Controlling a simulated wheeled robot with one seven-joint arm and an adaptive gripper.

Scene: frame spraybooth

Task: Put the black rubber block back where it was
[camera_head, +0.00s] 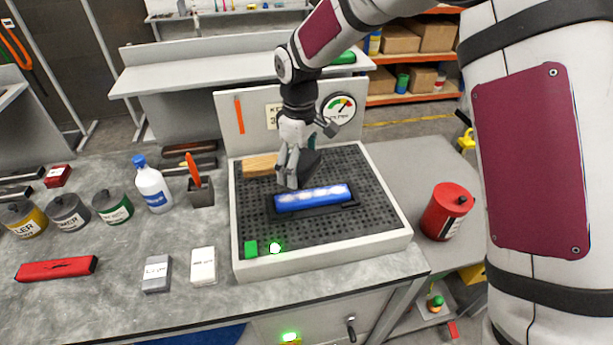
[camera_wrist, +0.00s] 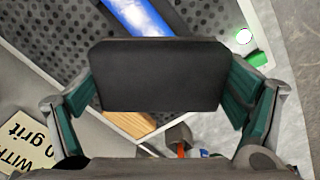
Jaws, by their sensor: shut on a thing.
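My gripper (camera_head: 296,166) is shut on the black rubber block (camera_wrist: 158,75), which fills the middle of the wrist view between the two green-padded fingers. In the head view the block (camera_head: 308,164) shows as a dark shape at the fingertips, partly hidden by my gripper. It is over the perforated dark bed of the spray booth tray (camera_head: 377,246), behind the blue bar (camera_head: 313,198). I cannot tell how far above the bed the block is. The blue bar lies on a black holder on the bed.
A wooden block (camera_head: 259,165) lies at the bed's back left. A green button (camera_head: 250,248) and a bright lamp (camera_head: 275,248) sit at the front. A dark box with an orange-handled tool (camera_head: 201,192) and a white bottle (camera_head: 152,186) stand left. A red can (camera_head: 447,212) stands right.

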